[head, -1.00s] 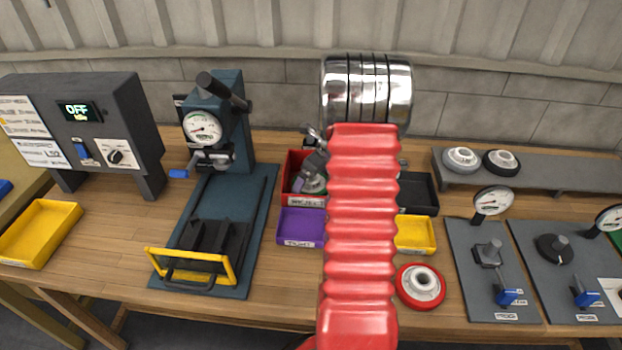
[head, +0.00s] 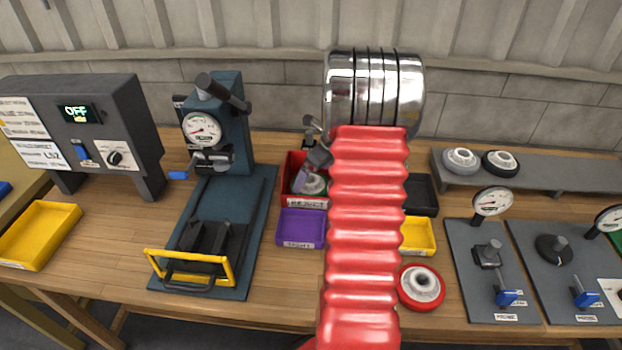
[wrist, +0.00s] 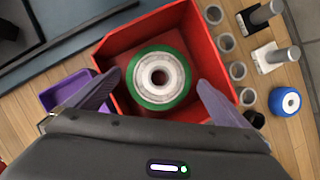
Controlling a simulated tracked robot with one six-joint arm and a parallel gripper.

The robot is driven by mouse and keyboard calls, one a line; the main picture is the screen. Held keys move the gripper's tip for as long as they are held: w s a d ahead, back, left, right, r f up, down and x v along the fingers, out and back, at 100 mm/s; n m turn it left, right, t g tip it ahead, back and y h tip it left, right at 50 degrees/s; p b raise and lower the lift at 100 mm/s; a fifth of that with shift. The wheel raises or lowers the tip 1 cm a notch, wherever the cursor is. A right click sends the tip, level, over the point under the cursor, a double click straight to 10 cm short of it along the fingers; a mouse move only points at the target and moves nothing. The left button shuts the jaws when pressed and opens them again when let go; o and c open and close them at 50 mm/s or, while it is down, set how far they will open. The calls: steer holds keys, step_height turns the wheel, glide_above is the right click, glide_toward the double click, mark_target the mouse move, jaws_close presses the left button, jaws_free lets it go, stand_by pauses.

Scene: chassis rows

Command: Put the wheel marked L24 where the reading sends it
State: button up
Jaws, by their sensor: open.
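A wheel with a green tyre and a pale hub (wrist: 159,77) lies in the red bin (wrist: 190,25), which is labelled REJECT in the head view (head: 307,204). My gripper (wrist: 152,92) is open above the bin, one finger on each side of the wheel, and holds nothing. In the head view my red arm hides much of the bin's right side, and the gripper (head: 311,160) shows only in part. I cannot read a mark on the green wheel. A red-tyred wheel (head: 422,287) lies on the bench right of my arm.
A purple bin (head: 302,228) labelled TIGHT stands in front of the red bin. A yellow bin (head: 418,236) and a black bin (head: 422,194) lie right of my arm. A dial press (head: 228,130), gauge plates (head: 492,270) and a shelf with two wheels (head: 460,160) surround them.

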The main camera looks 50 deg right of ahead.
steer(key=v, duration=0.8)
steer(key=shift+r, duration=0.15)
stand_by(0.4)
steer(key=s+a+r+n, duration=0.1)
steer(key=a+r+n, duration=0.55)
steer(key=a, duration=0.65)
steer(key=a+r+n, duration=0.4)
steer(key=a+n, duration=0.6)
steer(key=a, duration=0.2)
steer(key=s+a+r+n+t, duration=0.1)
steer(key=s+a+n, duration=1.2)
steer(key=a+n, duration=0.3)
steer(key=shift+s+a+r+n, duration=0.3)
steer(key=shift+s+n, duration=0.1)
steer(key=shift+n, duration=0.85)
steer(key=shift+d, duration=0.1)
